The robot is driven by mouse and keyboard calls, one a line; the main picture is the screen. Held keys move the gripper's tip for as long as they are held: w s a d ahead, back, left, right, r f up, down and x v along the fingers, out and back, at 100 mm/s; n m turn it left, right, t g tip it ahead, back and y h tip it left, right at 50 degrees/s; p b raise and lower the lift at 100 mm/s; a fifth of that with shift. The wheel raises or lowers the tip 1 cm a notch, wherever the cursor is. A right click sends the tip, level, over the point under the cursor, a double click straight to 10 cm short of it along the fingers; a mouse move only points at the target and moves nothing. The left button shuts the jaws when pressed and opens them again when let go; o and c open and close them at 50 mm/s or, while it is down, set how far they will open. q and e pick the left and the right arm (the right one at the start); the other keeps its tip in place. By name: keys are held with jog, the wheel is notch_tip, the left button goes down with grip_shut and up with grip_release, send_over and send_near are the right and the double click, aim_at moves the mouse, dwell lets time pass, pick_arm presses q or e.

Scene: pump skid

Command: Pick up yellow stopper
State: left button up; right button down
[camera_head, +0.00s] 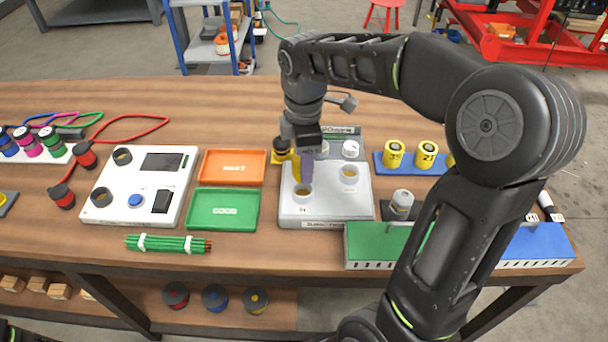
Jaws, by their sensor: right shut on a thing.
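My right gripper (304,160) reaches down from above over the pale grey box (326,211), near the left well (303,194). It is shut on a narrow yellow piece (296,168), which appears to be the yellow stopper. A purple piece (308,170) shows right beside it; I cannot tell whether this is also in the jaws. The lower ends are just above or at the well; contact is unclear. The right well (349,174) is open to view. My left gripper is not in view.
Yellow numbered cylinders (394,154) stand on a blue strip to the right. An orange tray (232,167) and a green tray (223,210) lie left of the box. A grey cylinder (401,203) and a green block (372,245) are close on the right.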

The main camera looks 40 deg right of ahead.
notch_tip(320, 180, up, 5)
jog(key=shift+f, duration=0.2)
dwell(0.6)
